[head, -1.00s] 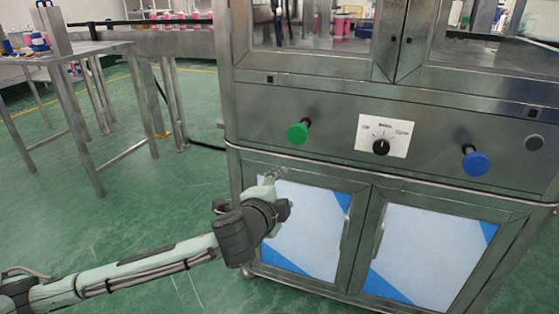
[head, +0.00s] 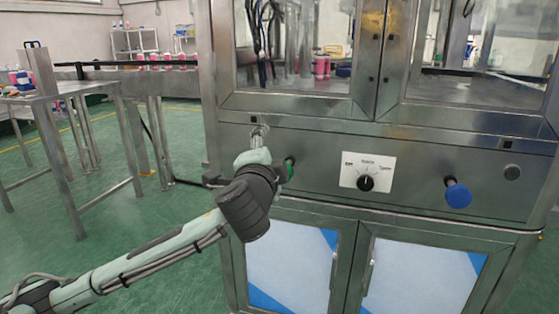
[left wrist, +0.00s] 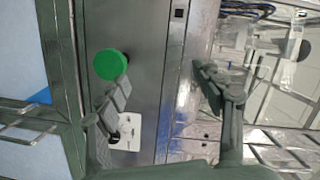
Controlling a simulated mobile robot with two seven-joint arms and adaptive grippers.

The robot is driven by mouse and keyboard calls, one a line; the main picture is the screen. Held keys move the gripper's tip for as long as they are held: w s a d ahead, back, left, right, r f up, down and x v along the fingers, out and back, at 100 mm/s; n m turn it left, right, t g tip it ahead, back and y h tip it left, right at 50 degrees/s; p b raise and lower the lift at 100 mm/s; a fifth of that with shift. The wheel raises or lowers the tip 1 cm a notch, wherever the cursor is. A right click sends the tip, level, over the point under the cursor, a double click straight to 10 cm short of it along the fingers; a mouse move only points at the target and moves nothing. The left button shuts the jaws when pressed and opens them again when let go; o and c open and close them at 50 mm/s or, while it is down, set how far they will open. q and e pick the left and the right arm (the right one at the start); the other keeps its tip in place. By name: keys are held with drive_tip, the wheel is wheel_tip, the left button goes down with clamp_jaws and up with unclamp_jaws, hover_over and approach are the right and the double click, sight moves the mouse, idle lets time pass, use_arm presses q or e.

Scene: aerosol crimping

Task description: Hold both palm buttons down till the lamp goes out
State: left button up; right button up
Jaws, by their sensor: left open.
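The green palm button (head: 289,168) sticks out of the steel front panel, partly hidden behind my left arm. It shows whole in the left wrist view (left wrist: 110,64). The blue palm button (head: 458,193) is on the right of the same panel, with nothing touching it. My left gripper (head: 259,134) is in front of the panel, above and left of the green button. In the left wrist view its fingers (left wrist: 160,80) are wide apart and empty, one finger close to the green button. A dark round fitting (head: 512,172) at the panel's right looks unlit; I cannot tell if it is the lamp.
A white plate with a black selector knob (head: 366,183) sits between the buttons. Glazed doors are above the panel, white and blue cabinet doors (head: 290,262) below. A steel table (head: 70,90) stands at the left. Green floor is open between the table and the machine.

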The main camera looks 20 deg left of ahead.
use_arm(q)
wheel_tip(320, 180, up, 4)
drive_tip(key=w+a+n+g+y, duration=0.15)
drive_tip(key=n+g, duration=0.25)
drive_tip(key=n, duration=0.5)
drive_tip(key=d+f+n+g+h, duration=0.2)
drive_tip(key=d+f+g, duration=0.2)
drive_tip(key=f, duration=0.1)
drive_tip(key=x, duration=1.1)
drive_tip(key=shift+w+d+r, duration=0.1)
drive_tip(key=shift+h, duration=0.25)
drive_tip(key=c, duration=1.3)
drive_tip(key=shift+o, duration=0.2)
